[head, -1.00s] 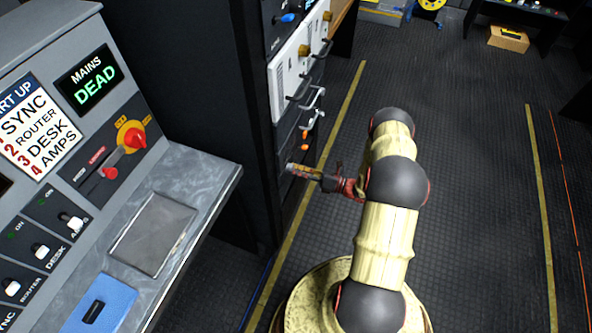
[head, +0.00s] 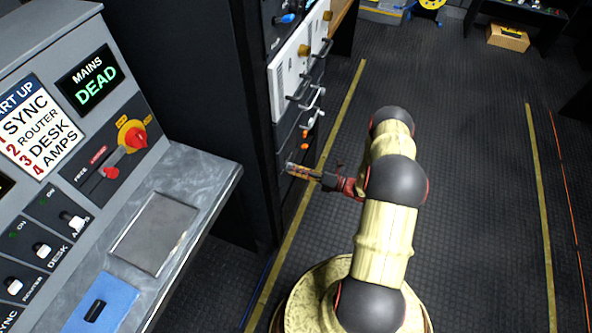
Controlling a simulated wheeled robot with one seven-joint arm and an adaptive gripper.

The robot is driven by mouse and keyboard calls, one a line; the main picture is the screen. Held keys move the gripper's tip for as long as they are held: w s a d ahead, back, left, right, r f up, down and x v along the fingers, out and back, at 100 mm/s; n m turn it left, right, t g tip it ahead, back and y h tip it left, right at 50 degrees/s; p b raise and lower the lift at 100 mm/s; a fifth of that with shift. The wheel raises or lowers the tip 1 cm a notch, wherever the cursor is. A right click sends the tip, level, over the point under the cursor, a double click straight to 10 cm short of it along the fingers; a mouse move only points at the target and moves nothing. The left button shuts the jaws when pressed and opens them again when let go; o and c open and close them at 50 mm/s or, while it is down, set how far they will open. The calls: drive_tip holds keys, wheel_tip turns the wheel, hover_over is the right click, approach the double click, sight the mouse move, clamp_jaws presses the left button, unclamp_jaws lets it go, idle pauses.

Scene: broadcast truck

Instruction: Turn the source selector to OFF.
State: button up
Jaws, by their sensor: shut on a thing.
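My gripper (head: 303,172) is at the low front of the dark equipment rack (head: 284,190), with my arm reaching in from the right. Its jaws are shut on a small part at the rack face, which I take to be the source selector. The fingers cover this part, so its pointer and any OFF mark are hidden.
A sloped console at left bears a red rotary handle (head: 135,137) on a yellow plate, a red lever (head: 110,172), white switches and a "MAINS DEAD" display (head: 89,78). Rack handles (head: 316,98) and an orange knob (head: 304,146) sit above my gripper.

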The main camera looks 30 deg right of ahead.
drive_tip(key=o, duration=1.2)
drive_tip(key=shift+c, duration=0.2)
drive_tip(key=v, duration=1.2)
drive_tip(key=shift+d, duration=0.1)
